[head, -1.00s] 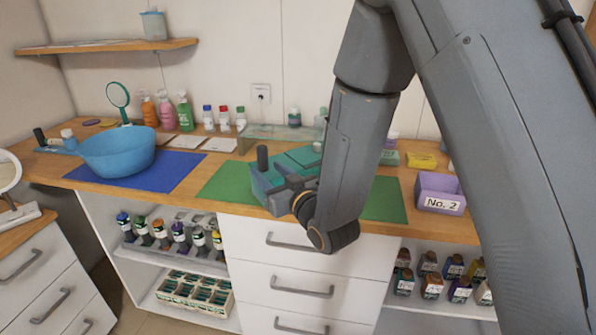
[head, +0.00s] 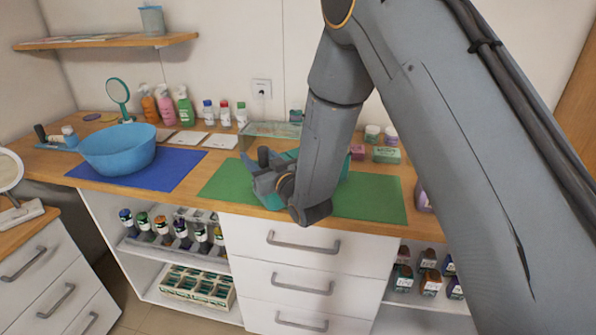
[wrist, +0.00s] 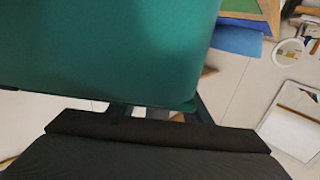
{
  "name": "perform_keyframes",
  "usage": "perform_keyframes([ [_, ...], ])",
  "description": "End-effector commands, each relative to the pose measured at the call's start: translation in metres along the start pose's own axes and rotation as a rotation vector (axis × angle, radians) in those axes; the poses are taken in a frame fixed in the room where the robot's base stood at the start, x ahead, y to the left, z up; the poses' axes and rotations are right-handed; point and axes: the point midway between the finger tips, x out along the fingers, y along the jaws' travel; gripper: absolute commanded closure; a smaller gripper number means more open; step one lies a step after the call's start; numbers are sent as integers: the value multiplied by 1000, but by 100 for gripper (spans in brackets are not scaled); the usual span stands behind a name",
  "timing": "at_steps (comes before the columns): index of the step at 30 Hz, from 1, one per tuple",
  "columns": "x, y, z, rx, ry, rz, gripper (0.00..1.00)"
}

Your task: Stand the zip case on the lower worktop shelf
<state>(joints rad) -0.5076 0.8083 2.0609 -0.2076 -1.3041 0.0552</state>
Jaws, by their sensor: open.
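A teal case (head: 266,190), which I take to be the zip case, shows in part at the far end of my arm, over the green mat on the worktop. My wrist and arm hide most of it in the head view. In the wrist view a smooth teal surface (wrist: 110,50) fills the upper left, very close to the camera. My gripper (wrist: 160,113) is open beside it; whether the case is between the fingers cannot be told. Under the worktop, the left bay has an upper shelf (head: 150,250) with several bottles and a lower shelf with a divided tray.
A blue bowl (head: 117,150) stands on a blue mat (head: 180,172) at left. A clear riser (head: 270,130) stands behind the green mat (head: 368,200). White drawers (head: 300,245) are below it. Small boxes (head: 386,155) stand at right; several bottles fill the right shelf (head: 425,300).

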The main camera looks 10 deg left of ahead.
Motion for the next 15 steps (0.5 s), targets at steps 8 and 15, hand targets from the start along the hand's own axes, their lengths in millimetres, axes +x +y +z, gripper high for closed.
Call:
perform_keyframes([
  [8, 3, 0, 1, 0, 0, 0, 56],
  [15, 3, 0, 1, 0, 0, 0, 96],
])
